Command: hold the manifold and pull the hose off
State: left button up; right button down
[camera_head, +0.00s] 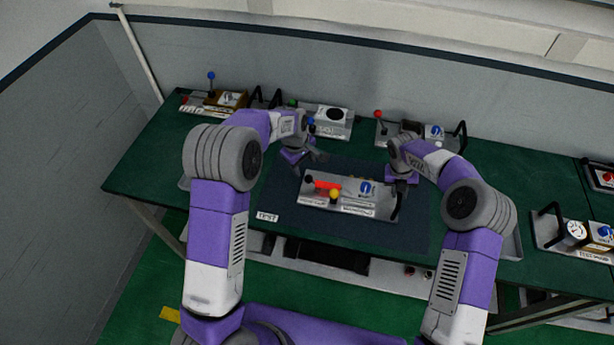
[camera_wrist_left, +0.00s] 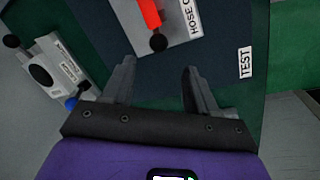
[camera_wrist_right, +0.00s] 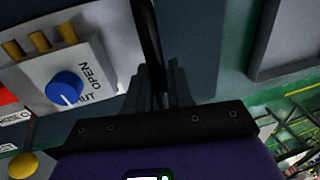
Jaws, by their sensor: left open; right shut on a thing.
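The manifold (camera_head: 352,206) is a light plate on the dark mat, with a block, a blue knob (camera_wrist_right: 65,88) and brass stubs (camera_wrist_right: 40,42). A red hose (camera_head: 325,185) lies along its left part and ends in a black knob (camera_wrist_left: 158,42). My right gripper (camera_wrist_right: 157,85) is shut on the black handle (camera_wrist_right: 148,35) at the manifold's right end. My left gripper (camera_wrist_left: 157,78) is open and empty, above and behind the manifold's left end. In the left wrist view the hose's black end shows just beyond the gap between its fingers, apart from them.
A yellow ball (camera_head: 334,194) stands at the manifold's front. Other panels with knobs and handles line the table's back, including a white one with a black disc (camera_head: 334,115) and one with a red ball lever (camera_head: 379,115). A gauge panel (camera_head: 575,232) stands at right.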

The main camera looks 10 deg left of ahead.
aim_at(307, 177)
pick_arm(q)
jog(key=f, duration=0.3)
jog(key=w+f, duration=0.1)
jog(key=f, duration=0.5)
jog(key=shift+w+d, duration=0.25)
jog(key=shift+d, duration=0.15)
